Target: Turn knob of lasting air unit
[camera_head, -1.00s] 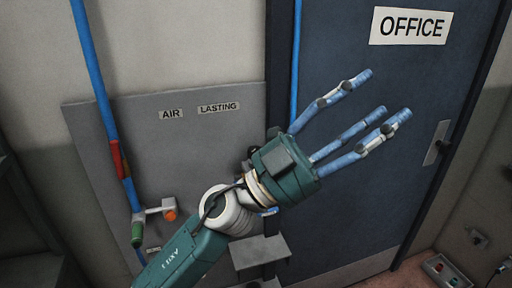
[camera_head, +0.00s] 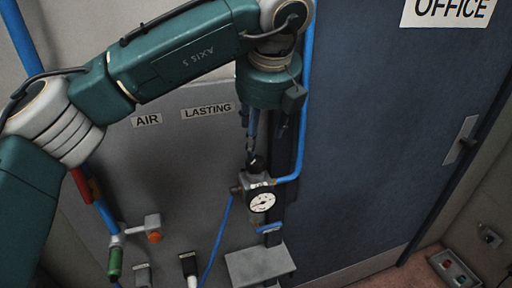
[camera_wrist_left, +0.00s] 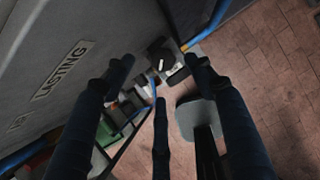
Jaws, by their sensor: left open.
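The lasting air unit (camera_head: 258,192) is mounted on the grey panel below the "LASTING" label. It has a round white gauge (camera_head: 262,200) and a black knob (camera_head: 257,163) on top. In the left wrist view the knob (camera_wrist_left: 161,56) shows beyond the fingers with a pale mark on it. My left gripper (camera_head: 252,140) points down just above the knob, its fingers partly hidden by its own palm. In the left wrist view the fingers are spread apart with nothing held between them. Whether a fingertip touches the knob I cannot tell. My right gripper is not in view.
A blue air hose (camera_head: 303,100) runs down right of the unit. A grey ledge (camera_head: 260,263) sits below it. An orange-ended valve (camera_head: 153,228) is on the panel at left. The blue office door (camera_head: 390,140) stands at right.

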